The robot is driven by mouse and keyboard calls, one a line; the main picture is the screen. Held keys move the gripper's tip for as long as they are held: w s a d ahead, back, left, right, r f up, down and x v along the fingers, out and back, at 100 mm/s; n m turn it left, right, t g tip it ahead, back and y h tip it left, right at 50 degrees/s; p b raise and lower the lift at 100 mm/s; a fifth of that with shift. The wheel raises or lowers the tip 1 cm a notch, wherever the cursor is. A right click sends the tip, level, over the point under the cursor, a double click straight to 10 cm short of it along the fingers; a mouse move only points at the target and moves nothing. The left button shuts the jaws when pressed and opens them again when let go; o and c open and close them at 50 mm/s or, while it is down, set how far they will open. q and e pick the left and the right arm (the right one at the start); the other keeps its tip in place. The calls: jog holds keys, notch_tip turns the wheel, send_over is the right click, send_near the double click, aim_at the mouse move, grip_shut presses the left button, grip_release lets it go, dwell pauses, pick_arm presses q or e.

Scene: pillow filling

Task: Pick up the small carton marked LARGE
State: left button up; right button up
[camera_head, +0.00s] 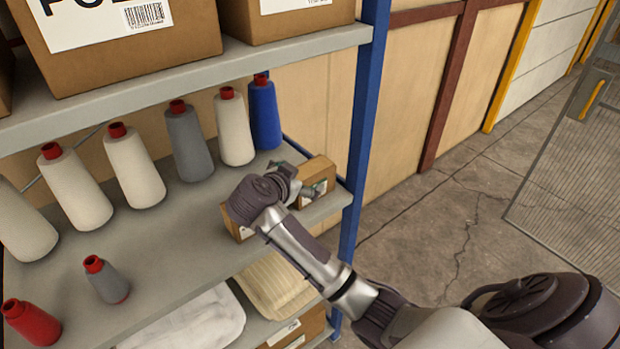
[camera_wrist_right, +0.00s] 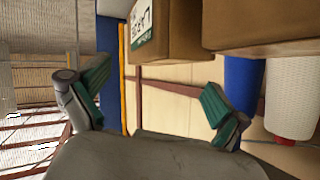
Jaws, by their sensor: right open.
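Two small brown cartons stand at the right end of the middle shelf in the head view. The right-hand carton (camera_head: 319,169) is partly covered by my gripper; in the wrist view this carton (camera_wrist_right: 178,30) has a white and green label whose print is sideways and seems to read LARGE. The other carton (camera_head: 228,217) is mostly hidden behind my wrist; it also shows in the wrist view (camera_wrist_right: 250,28). My right gripper (camera_head: 303,188) is in front of the right-hand carton. In the wrist view its green-padded fingers (camera_wrist_right: 155,82) are wide apart with nothing between them. My left gripper is out of view.
Several thread cones, including a blue one (camera_head: 264,115) and a grey one (camera_head: 188,142), stand behind and left on the shelf (camera_head: 165,235). A blue post (camera_head: 362,120) rises close right of the cartons. Larger boxes (camera_head: 120,50) sit above.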

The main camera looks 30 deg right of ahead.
aim_at(306, 174)
jog(key=shift+w+d+f+p, duration=0.15)
jog(key=shift+w+d+p, duration=0.15)
jog(key=shift+d+p, duration=0.1)
jog(key=p+x, duration=0.2)
jog(key=x, duration=0.2)
jog(key=shift+w+d+f, duration=0.1)
jog(key=shift+d+f, duration=0.1)
jog(key=shift+f, duration=0.1)
jog(key=shift+a, duration=0.15)
jog(key=shift+c, duration=1.4)
jog(key=c, duration=0.8)
